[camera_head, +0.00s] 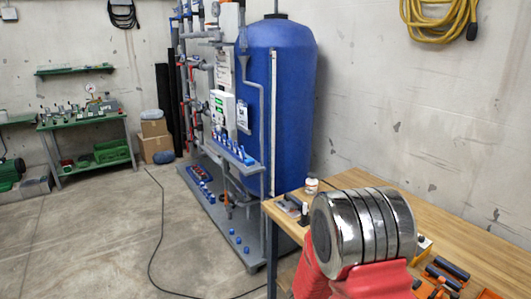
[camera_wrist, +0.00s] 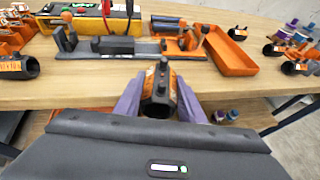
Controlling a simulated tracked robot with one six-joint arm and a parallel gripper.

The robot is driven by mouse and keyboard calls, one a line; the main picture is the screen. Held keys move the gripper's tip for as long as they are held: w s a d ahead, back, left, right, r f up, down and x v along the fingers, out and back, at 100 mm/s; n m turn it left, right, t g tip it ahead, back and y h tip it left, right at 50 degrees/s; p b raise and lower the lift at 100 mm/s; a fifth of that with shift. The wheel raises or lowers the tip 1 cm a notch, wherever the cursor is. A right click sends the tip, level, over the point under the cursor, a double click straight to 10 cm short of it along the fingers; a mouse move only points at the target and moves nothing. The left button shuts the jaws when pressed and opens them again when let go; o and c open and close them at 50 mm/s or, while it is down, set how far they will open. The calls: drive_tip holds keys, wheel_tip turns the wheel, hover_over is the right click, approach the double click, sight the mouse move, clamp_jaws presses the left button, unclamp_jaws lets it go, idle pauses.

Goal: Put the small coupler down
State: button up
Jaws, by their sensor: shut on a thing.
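The small coupler (camera_wrist: 160,84), a short black fitting with an orange label and small posts on top, sits between the two purple fingers of my gripper (camera_wrist: 158,98) in the wrist view. My gripper is shut on it. The coupler appears over the front part of the wooden bench (camera_wrist: 240,88); I cannot tell whether it touches the top. My gripper and the coupler do not show in the head view, where my own arm covers part of the bench (camera_head: 455,240).
Behind the coupler lie a black clamp fixture (camera_wrist: 110,48) and an orange tray (camera_wrist: 230,52). A black coupler (camera_wrist: 18,68) lies at left, and several fittings (camera_wrist: 290,68) at right. A yellow device (camera_wrist: 108,22) stands behind. Bare wood lies either side of my gripper.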

drive_tip(key=w+a+f+n+t+y, duration=0.1)
drive_tip(key=a+n+t, duration=0.3)
drive_tip(key=a, duration=1.3)
drive_tip(key=shift+w+a+y, duration=0.25)
drive_tip(key=shift+w+y, duration=0.35)
drive_tip(key=shift+w, duration=0.25)
drive_tip(key=shift+f, duration=0.1)
drive_tip(key=w+a+r+n+t+y, duration=0.3)
drive_tip(key=a+r+n+t+y, duration=0.1)
drive_tip(key=n+y, duration=0.2)
drive_tip(key=d+r+n, duration=0.1)
drive_tip(key=d+r, duration=0.3)
drive_tip(key=r, duration=0.4)
drive_tip(key=shift+s+r+t+y, duration=0.25)
drive_tip(key=shift+r+t+y, duration=0.05)
drive_tip(key=shift+r, duration=0.05)
